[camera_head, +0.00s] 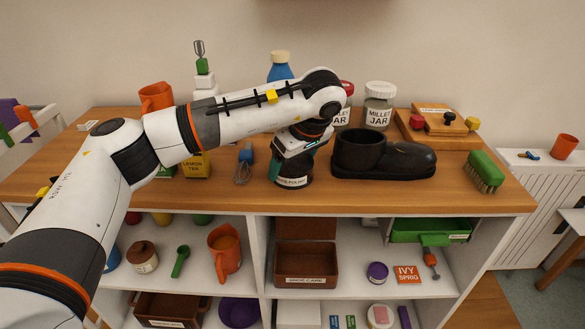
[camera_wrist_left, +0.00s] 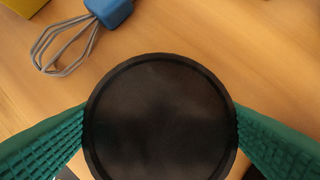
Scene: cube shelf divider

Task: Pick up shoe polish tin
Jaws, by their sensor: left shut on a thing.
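The shoe polish tin (camera_head: 291,181) is dark and round with a pale label on its front, on the left of the black boot on the shelf top. My left gripper (camera_head: 293,158) points down over the tin and is shut on its sides. In the left wrist view the tin's flat black lid (camera_wrist_left: 160,118) fills the middle, with a green ribbed finger pressed on each side. I cannot tell whether the tin touches the wood or is slightly above it. My right gripper is not in view.
The black boot (camera_head: 384,157) stands close on the right, with a green brush (camera_head: 486,171) beyond it. A blue-handled whisk (camera_head: 244,165) and a yellow lemon tea box (camera_head: 196,166) are on the left. Below, a brown shoe care box (camera_head: 305,264) sits open in a compartment.

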